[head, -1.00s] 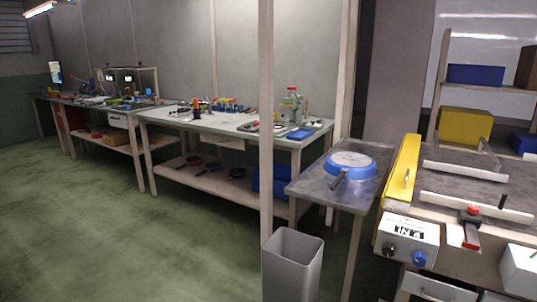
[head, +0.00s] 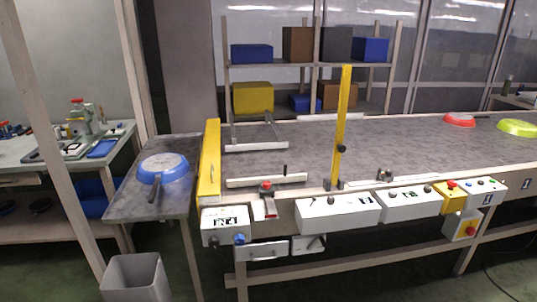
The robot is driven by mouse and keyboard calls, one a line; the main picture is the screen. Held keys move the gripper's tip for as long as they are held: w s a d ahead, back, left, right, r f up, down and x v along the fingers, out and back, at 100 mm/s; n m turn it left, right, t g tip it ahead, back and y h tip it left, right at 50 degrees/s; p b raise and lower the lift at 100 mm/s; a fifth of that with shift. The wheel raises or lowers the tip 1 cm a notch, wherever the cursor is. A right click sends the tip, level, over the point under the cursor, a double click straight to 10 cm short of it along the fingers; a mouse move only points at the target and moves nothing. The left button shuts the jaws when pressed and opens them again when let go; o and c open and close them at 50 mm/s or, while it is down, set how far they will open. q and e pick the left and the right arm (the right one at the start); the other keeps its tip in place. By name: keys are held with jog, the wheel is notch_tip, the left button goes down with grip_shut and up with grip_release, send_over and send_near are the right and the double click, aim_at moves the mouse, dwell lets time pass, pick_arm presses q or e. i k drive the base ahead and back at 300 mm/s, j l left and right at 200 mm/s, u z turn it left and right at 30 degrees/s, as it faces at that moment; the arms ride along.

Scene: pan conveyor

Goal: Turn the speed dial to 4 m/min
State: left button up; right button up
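The conveyor (head: 380,150) runs across the right of the head view, with several control boxes along its front. The left white box (head: 223,222) has a dark display, a black knob (head: 214,242) and a blue knob (head: 239,239). A long white box (head: 337,212) and another white box (head: 408,203) carry small knobs and dark panels. At the right are a yellow box with a red button (head: 451,184) and a white button box (head: 487,190). Dial markings are too small to read, so I cannot tell which knob sets the speed. Neither gripper is in view.
A blue pan (head: 163,168) lies upside down on the side table (head: 120,206), above a grey bin (head: 133,278). A red pan (head: 460,119) and a green pan (head: 517,128) are on the belt. A yellow post (head: 341,125) stands at the conveyor's front. A pale upright (head: 45,135) stands left.

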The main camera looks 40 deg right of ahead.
aim_at(427, 189)
jog(key=z, duration=2.3)
